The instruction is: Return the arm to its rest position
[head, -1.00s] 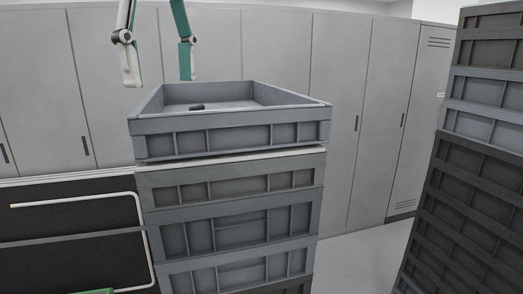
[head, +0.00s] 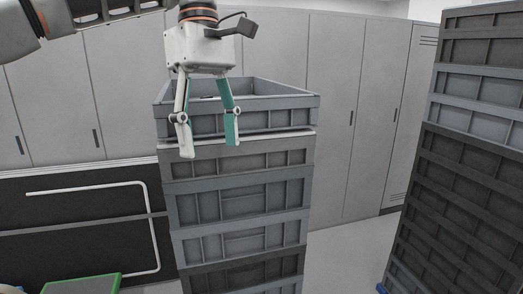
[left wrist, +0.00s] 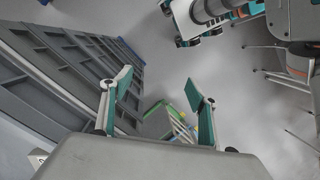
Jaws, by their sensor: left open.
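My left gripper (head: 209,148) hangs fingers down in the head view, in front of the stack of grey crates. Its two green-padded fingers are apart with nothing between them. In the left wrist view its open fingers (left wrist: 158,90) show over the floor, with the crate stack to the left. The top crate (head: 270,121) is partly hidden behind the gripper. My left arm (head: 85,15) comes in along the top left. My right gripper is not seen in the head view.
A taller stack of dark and grey crates (head: 457,172) stands at the right. Grey lockers (head: 345,70) line the back. A green-rimmed container (head: 85,285) is at the lower left and also shows in the left wrist view (left wrist: 165,122). Floor (head: 345,262) is clear between the stacks.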

